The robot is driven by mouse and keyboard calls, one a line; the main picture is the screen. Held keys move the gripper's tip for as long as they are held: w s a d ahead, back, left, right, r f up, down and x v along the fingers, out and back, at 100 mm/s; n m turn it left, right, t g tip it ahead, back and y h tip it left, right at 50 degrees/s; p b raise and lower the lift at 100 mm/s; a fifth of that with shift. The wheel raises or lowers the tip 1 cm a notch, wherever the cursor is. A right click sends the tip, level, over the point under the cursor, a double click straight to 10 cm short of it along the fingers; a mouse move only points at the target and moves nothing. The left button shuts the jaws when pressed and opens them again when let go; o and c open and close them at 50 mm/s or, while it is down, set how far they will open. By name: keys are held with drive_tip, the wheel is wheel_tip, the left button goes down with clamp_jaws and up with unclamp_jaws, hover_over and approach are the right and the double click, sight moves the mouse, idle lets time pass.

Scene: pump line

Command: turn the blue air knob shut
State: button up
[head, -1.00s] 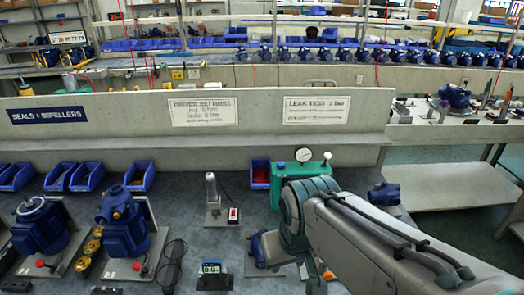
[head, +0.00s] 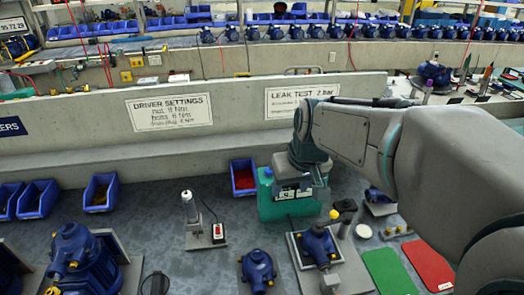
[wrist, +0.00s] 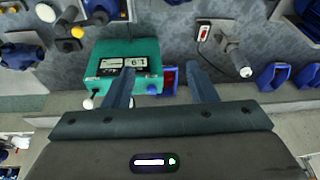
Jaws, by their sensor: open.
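The teal leak-test box (head: 270,208) stands on the bench against the low back wall. Its lit display shows in the wrist view, where the box (wrist: 100,60) lies left of centre. A small dark blue knob (wrist: 152,89) sits at the box's edge in the wrist view, between my fingers and closer to the left one. In the head view a small bluish round part (head: 268,172), likely this knob, shows on the box's left. My gripper (head: 302,190) is open and empty above the box; its spread fingers also show in the wrist view (wrist: 156,65). I see no contact with the knob.
A blue bin with red parts (head: 243,178) stands just left of the box. A silver upright tool (head: 189,207) is farther left. Blue pumps (head: 257,268) stand in front, with green (head: 388,270) and red mats (head: 428,265) at right.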

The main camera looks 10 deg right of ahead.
drive_tip(key=n, duration=0.2)
approach(269, 172)
drive_tip(key=shift+t, duration=0.4)
drive_tip(key=x, duration=0.4)
drive_tip(key=p+x, duration=0.1)
drive_tip(key=x, duration=0.4)
drive_tip(key=shift+w+d, duration=0.2)
drive_tip(key=c, duration=1)
